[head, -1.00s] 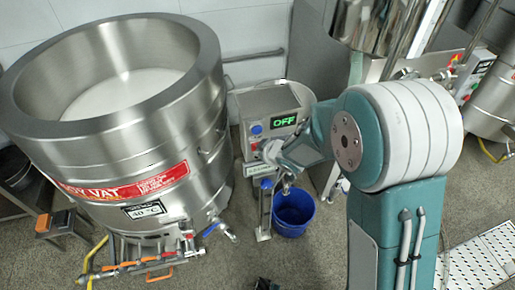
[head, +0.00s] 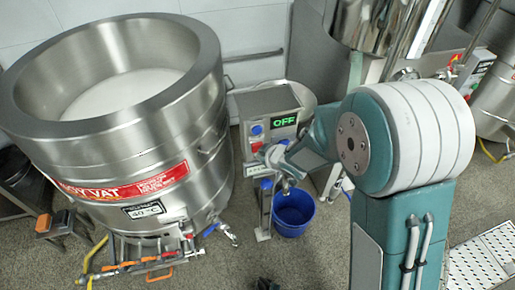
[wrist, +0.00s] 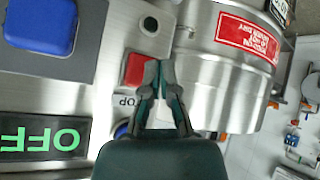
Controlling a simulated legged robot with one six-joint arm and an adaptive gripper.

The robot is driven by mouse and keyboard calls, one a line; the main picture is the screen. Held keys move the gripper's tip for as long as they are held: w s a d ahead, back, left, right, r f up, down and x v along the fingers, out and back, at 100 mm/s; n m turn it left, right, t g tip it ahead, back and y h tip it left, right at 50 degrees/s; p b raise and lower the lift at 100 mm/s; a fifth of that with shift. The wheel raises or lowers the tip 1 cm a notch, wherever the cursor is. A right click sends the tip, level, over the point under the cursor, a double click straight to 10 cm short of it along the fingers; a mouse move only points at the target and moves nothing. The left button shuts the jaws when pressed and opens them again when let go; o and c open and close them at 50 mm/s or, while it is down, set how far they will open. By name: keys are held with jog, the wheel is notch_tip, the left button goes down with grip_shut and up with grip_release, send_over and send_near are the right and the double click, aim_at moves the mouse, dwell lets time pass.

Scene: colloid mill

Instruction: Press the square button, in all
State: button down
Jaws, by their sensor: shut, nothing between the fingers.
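A red square button (wrist: 135,70) is on the metal panel of the mill in the wrist view, with a partly covered label ending in "TOP" beside it. In the head view the red button (head: 257,146) shows just above my gripper's end of the arm. My gripper (wrist: 160,68) is shut and empty, its fingertips over the right edge of the red button in the wrist view. I cannot tell whether they touch it. A blue button (wrist: 122,130) is mostly hidden by my gripper; it also shows in the head view (head: 257,130). The green display (wrist: 42,139) reads OFF.
A large steel vat (head: 130,135) stands close on the left of the mill. A blue bucket (head: 294,214) is on the floor below. A big blue part (wrist: 40,25) and a small dark round part (wrist: 149,25) are near the panel.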

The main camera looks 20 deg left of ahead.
jog(key=shift+s+d, duration=0.45)
jog(key=shift+s, duration=0.25)
jog(key=shift+s+d, duration=0.45)
jog(key=shift+s, duration=0.3)
jog(key=shift+s+d, duration=0.45)
jog(key=shift+s, duration=0.25)
jog(key=d+r+m+t+h, duration=0.2)
jog(key=d+r+m+h, duration=0.45)
jog(key=d+r, duration=0.9)
jog(key=s+d+r+m+g, duration=0.1)
jog(key=s+d+r+m, duration=0.2)
jog(key=s, duration=0.6)
jog(key=s+d+r+m+g, duration=0.1)
jog(key=s+d+r+m, duration=0.2)
jog(key=s+d, duration=0.4)
jog(key=shift+s+d+r+m+g, duration=0.2)
jog(key=shift+s+d+m+g, duration=0.15)
jog(key=shift+s+m, duration=0.5)
